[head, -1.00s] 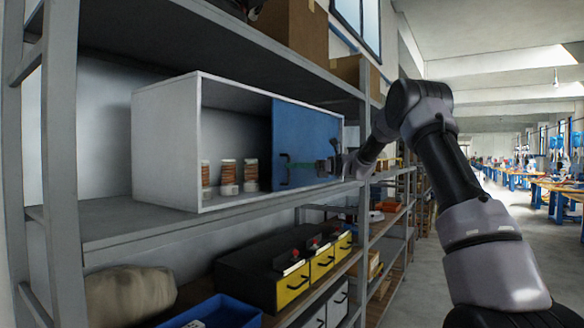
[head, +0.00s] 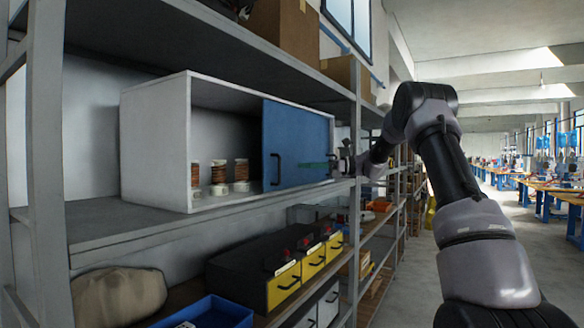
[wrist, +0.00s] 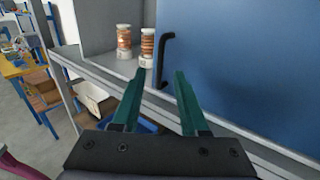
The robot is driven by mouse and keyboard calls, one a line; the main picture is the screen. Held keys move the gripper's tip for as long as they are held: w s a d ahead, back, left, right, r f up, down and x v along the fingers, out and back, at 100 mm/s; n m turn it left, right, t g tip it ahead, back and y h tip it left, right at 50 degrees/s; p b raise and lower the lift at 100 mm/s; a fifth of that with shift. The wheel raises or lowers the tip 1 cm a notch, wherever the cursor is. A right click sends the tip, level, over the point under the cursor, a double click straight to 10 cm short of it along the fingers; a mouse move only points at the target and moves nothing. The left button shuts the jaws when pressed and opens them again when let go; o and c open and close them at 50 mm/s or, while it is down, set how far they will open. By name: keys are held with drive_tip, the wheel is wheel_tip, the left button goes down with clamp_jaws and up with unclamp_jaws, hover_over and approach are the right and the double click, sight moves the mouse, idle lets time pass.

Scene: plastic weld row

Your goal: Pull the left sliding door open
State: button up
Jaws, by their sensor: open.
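A white cabinet (head: 155,150) stands on the shelf with its left part open. A blue sliding door (head: 312,130) covers its right part, with a black bar handle (head: 275,168) near the door's left edge. Whether another door panel lies behind it is hidden.
Several copper-coloured spools (head: 218,172) stand in the open left part. A shelf upright (head: 356,160) is close to the cabinet's right end. Yellow-fronted drawers (head: 284,284) and a blue bin (head: 215,312) are below. The aisle (head: 480,235) at right is clear.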

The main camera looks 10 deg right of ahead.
drive_tip(key=shift+s+d, duration=0.1)
drive_tip(key=shift+d, duration=1.55)
drive_tip(key=shift+s+a, duration=0.1)
drive_tip(key=s+a+n+h, duration=0.2)
drive_tip(key=s+n+h, duration=0.15)
drive_tip(key=s, duration=0.65)
drive_tip(key=s+a+n+h, duration=0.25)
drive_tip(key=s+h, duration=0.25)
drive_tip(key=s, duration=0.5)
drive_tip(key=s+d+f+n+t+h, duration=0.2)
drive_tip(key=s+d+f+n+h, duration=0.1)
drive_tip(key=s, duration=0.7)
drive_tip(key=s+d+f+n+t+h, duration=0.2)
drive_tip(key=s+d+n+t+h, duration=0.1)
drive_tip(key=s, duration=0.7)
drive_tip(key=d+n+h, duration=0.1)
drive_tip(key=d+n, duration=0.1)
drive_tip(key=n, duration=0.1)
drive_tip(key=shift+s+d+f+t, duration=0.25)
drive_tip(key=shift+d+f+t, duration=0.05)
drive_tip(key=shift+d+f, duration=0.1)
drive_tip(key=shift+a, duration=0.15)
